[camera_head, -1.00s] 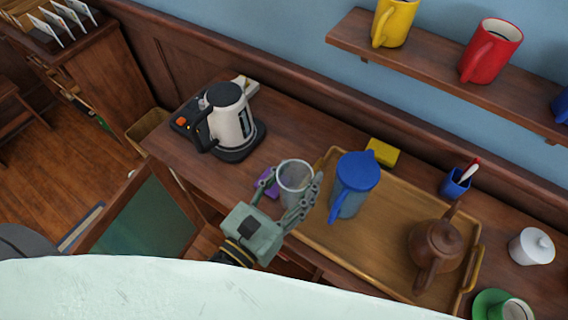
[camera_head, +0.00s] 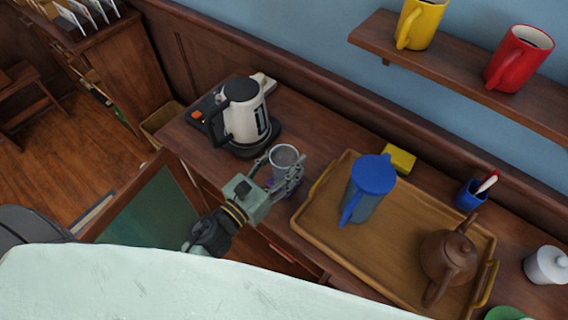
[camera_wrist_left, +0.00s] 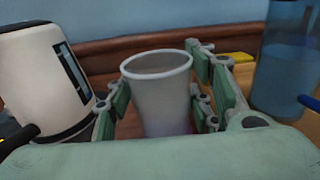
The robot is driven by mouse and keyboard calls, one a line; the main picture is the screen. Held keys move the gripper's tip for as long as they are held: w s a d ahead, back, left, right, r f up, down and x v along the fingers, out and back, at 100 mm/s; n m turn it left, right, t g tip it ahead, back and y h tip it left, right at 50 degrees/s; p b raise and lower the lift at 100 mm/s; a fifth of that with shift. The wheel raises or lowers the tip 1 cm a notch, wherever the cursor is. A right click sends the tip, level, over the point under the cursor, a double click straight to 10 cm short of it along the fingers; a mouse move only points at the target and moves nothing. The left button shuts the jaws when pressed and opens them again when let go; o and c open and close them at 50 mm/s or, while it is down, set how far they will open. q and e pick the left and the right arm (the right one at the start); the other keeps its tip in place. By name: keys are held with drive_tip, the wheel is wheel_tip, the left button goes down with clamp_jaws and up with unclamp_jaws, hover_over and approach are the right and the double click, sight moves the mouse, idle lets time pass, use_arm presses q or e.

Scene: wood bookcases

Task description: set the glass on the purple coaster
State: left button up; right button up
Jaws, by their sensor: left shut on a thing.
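My left gripper (camera_head: 278,178) is shut around the clear glass (camera_head: 284,156), which is upright with its open rim up. The glass stands between the fingers in the left wrist view (camera_wrist_left: 158,88) too. The purple coaster (camera_head: 270,183) is on the counter, mostly hidden behind the glass and the fingers. A purple tint shows through the bottom of the glass in the wrist view. The glass is over the coaster; I cannot tell whether its base touches it. My right gripper is not in view.
A kettle (camera_head: 243,112) stands on its black base just behind and left of the glass. On the right, a wooden tray (camera_head: 318,228) holds a blue-lidded pitcher (camera_head: 369,187) and a brown teapot (camera_head: 447,256). A yellow block (camera_head: 400,160) lies behind the tray.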

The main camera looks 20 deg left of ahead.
use_arm(q)
drive_tip(key=shift+w+f, duration=0.1)
drive_tip(key=shift+f, duration=0.25)
drive_tip(key=shift+f, duration=0.15)
drive_tip(key=o, duration=1.3)
